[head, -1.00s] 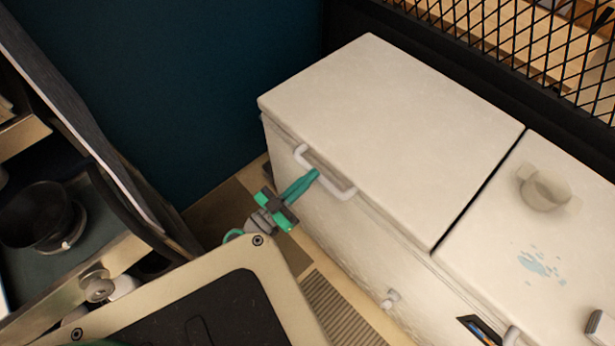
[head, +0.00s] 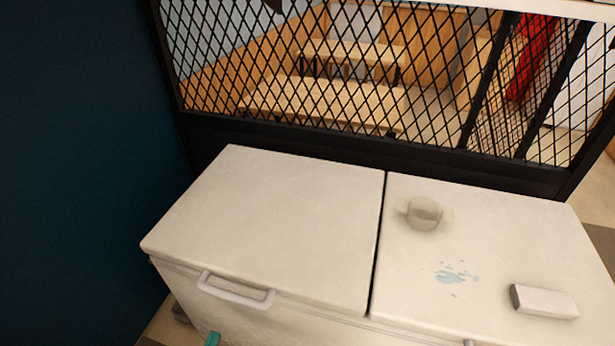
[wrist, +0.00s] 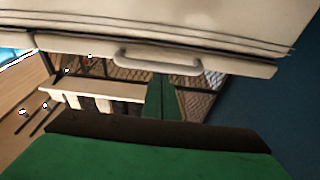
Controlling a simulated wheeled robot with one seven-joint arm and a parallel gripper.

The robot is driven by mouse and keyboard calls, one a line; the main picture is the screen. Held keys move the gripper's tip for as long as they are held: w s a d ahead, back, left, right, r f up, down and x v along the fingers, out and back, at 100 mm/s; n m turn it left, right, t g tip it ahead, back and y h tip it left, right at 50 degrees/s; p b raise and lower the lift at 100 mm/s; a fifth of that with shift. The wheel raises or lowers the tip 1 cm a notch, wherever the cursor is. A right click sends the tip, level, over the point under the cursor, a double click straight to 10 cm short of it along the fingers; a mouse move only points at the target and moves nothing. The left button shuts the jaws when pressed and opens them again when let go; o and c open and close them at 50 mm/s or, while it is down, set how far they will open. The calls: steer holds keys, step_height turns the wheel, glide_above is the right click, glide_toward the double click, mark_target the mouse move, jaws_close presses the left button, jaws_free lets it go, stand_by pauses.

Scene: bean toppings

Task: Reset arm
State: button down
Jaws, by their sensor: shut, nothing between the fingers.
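My gripper shows in the head view only as a green tip (head: 212,339) at the bottom edge, in front of the white chest freezer (head: 260,235) and below its left lid's handle (head: 235,292). In the wrist view the green fingers (wrist: 162,98) are together with nothing between them. The handle (wrist: 157,60) appears just above the fingertips there. The left lid looks closed. The rest of my arm is hidden from the head view.
The freezer's right lid carries a cup-like shape (head: 424,214), a pale blue splash mark (head: 456,273) and a small white block (head: 545,301). A black mesh partition (head: 330,75) stands behind the freezer. A dark blue wall (head: 80,170) is on the left.

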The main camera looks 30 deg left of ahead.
steer(key=w+d+f+n+g+h, duration=0.2)
steer(key=w+d+f+g, duration=0.3)
steer(key=d+f, duration=0.55)
steer(key=s+d+f+g, duration=0.25)
steer(key=d+f, duration=0.25)
steer(key=d, duration=0.7)
steer(key=s+d+r+m+t+h, duration=0.1)
steer(key=s+d+r+m, duration=0.1)
steer(key=d+r, duration=0.5)
steer(key=s+d+r+m+t+h, duration=0.1)
steer(key=s+d+r, duration=0.4)
steer(key=r, duration=0.8)
steer(key=shift+d+m+t, duration=0.45)
steer(key=shift+d+m, duration=0.05)
steer(key=shift+d, duration=0.6)
steer(key=shift+r, duration=0.1)
